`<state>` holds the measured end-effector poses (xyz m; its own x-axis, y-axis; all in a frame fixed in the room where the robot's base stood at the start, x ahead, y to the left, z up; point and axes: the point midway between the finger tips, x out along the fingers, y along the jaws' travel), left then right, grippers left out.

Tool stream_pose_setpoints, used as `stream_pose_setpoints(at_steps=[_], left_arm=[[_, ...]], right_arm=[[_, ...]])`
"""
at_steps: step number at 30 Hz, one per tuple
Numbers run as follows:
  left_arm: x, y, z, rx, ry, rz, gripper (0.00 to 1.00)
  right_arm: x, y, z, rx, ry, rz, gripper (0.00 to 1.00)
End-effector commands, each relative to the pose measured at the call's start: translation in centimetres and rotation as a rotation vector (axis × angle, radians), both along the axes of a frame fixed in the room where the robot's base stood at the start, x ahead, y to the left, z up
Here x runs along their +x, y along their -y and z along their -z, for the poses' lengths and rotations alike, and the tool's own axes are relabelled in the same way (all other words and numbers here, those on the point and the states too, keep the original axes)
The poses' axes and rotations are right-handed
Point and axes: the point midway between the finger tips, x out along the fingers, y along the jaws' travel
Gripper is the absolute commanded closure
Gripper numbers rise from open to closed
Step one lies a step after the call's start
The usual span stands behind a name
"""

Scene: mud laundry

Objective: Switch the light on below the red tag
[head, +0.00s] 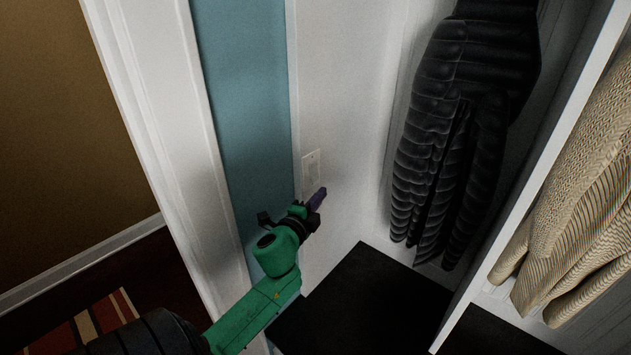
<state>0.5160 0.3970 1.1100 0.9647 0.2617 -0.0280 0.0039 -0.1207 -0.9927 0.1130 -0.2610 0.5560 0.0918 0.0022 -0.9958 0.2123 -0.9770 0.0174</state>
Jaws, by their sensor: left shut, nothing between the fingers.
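A white light switch plate (311,172) is on the white side panel, left of the hanging black jacket. My left gripper (320,194), at the end of the green arm, is shut and empty. Its dark purple fingertips are just below and slightly right of the plate's middle, overlapping its lower edge in the picture. I cannot tell whether they touch it. The lower part of the plate is partly hidden by the gripper. No red tag shows in this view. My right gripper is not in view.
A black quilted jacket (455,130) hangs in the white cubby to the right. A beige knit garment (580,220) hangs beyond a white divider (530,190). A white door trim (165,110) stands close left of my arm. A striped rug (105,315) lies at lower left.

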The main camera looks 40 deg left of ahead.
Motion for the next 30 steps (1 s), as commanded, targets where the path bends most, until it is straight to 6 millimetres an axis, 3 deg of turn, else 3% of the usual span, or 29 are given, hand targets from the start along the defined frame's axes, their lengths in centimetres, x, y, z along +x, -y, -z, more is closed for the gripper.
stream_pose_setpoints(at_steps=[6, 12, 23, 30], left_arm=[[4.6, -1.4, -0.2, -0.002, 0.001, -0.002, 1.00], [4.2, -4.5, 0.5, -0.001, -0.003, -0.001, 1.00], [4.1, -5.1, 0.7, -0.001, -0.002, 0.001, 1.00], [4.1, -6.2, 1.6, 0.123, -0.002, 0.000, 1.00]], right_arm=[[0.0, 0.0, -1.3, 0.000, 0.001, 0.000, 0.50], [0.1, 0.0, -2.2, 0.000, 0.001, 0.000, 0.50], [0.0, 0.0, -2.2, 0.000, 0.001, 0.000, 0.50], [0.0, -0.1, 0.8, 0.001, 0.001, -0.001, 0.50]])
